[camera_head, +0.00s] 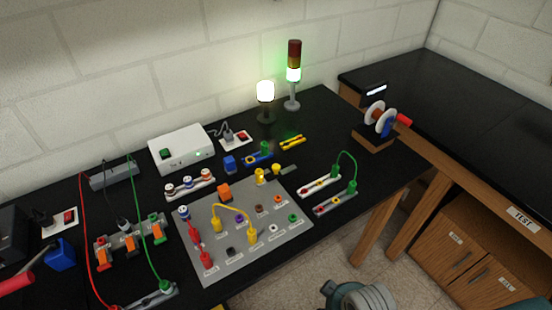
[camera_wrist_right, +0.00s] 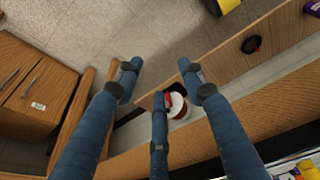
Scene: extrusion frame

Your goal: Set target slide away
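I cannot tell which thing is the target slide. Two narrow light strips with coloured sockets, (camera_head: 319,187) and (camera_head: 334,203), lie at the bench's right part, with a green lead arching between them. A grey panel (camera_head: 262,253) with coloured plugs lies to their left. My right gripper (camera_wrist_right: 160,82) shows in the right wrist view, its blue fingers spread apart with nothing held between them, above the floor and wooden furniture. Part of my right arm shows at the bottom of the head view, away from the bench objects. My left gripper is not in view.
The black bench (camera_head: 385,176) carries a white box (camera_head: 181,149), a lit lamp (camera_head: 265,92), a signal tower (camera_head: 293,75) glowing green, and a spool stand (camera_head: 376,139). Red and green leads arch at left. Bare bench lies around the strips. Wooden cabinets (camera_head: 472,240) stand at right.

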